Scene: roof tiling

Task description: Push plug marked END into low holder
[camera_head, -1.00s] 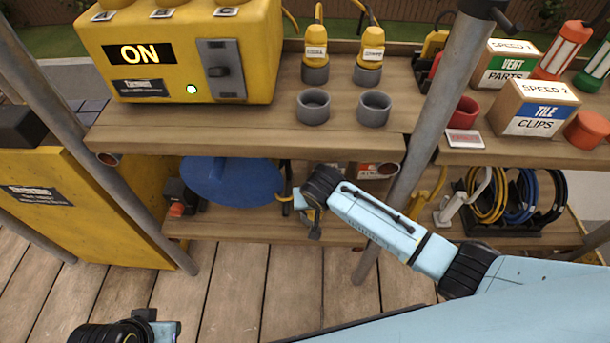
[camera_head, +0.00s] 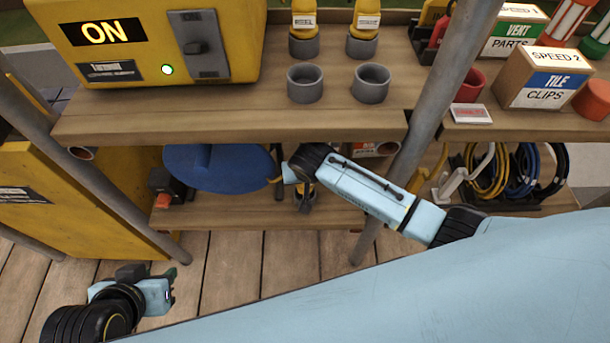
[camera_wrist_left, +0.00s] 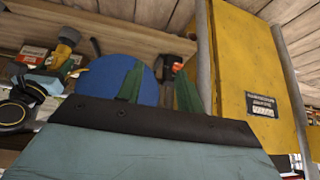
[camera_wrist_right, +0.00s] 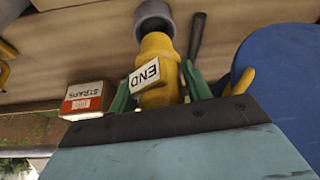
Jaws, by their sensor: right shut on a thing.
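The yellow plug marked END (camera_wrist_right: 158,72) is between the green fingers of my right gripper (camera_wrist_right: 160,92), which is shut on it. Its front end meets the grey low holder (camera_wrist_right: 153,18); I cannot tell how far inside it sits. In the head view my right gripper (camera_head: 302,182) is over the lower shelf, its wrist hiding most of the plug. My left gripper (camera_wrist_left: 158,88) is open and empty, its fingers apart. In the head view the left gripper (camera_head: 171,284) is at lower left, above the wooden floor.
A blue round object (camera_head: 218,168) lies on the lower shelf (camera_head: 235,216), left of my right gripper. Two empty grey holders (camera_head: 305,84) stand on the upper shelf, with two more yellow plugs behind them. A slanted grey pole (camera_head: 440,110) stands right of the right gripper.

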